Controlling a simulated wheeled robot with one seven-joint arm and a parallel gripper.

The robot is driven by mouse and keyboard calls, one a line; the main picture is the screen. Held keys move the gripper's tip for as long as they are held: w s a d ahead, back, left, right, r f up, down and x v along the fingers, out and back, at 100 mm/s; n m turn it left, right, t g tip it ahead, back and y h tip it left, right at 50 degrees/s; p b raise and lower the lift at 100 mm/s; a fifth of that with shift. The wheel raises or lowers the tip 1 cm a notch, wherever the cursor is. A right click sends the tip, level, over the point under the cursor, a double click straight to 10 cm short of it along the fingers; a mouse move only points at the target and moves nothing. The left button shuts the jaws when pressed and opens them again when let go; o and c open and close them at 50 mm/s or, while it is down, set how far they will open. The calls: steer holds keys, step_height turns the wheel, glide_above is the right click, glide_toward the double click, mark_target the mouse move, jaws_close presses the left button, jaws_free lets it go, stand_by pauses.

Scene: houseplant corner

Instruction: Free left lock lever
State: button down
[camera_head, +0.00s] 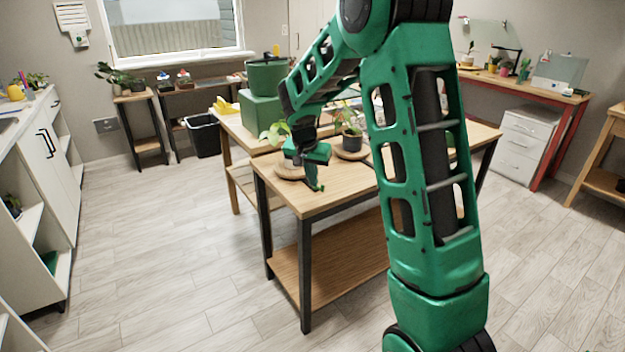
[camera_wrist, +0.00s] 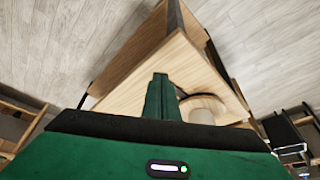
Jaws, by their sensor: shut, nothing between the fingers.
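My green gripper (camera_head: 318,186) is low over the near left part of the wooden table (camera_head: 347,187). Its fingers are together and empty; they also show in the wrist view (camera_wrist: 162,97). A round wooden disc (camera_head: 285,173) lies on the table just left of my gripper, partly hidden by it. In the wrist view a round wooden piece (camera_wrist: 209,101) lies right of the fingers, with a pale round part on it. A second round wooden stand (camera_head: 351,154) holds a potted plant (camera_head: 352,139) farther back. I cannot make out the left lock lever in either view.
A green box (camera_head: 261,109) with a green pot (camera_head: 266,75) on top stands on the table behind. Leaves (camera_head: 273,132) show close to my wrist. The floor left of the table is clear.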

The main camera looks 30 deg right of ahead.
steer(key=x, duration=0.8)
steer(key=shift+s+f, duration=0.1)
steer(key=shift+w+d, duration=0.85)
steer(key=shift+d, duration=0.1)
steer(key=shift+w+d, duration=0.45)
steer(key=shift+d, duration=0.1)
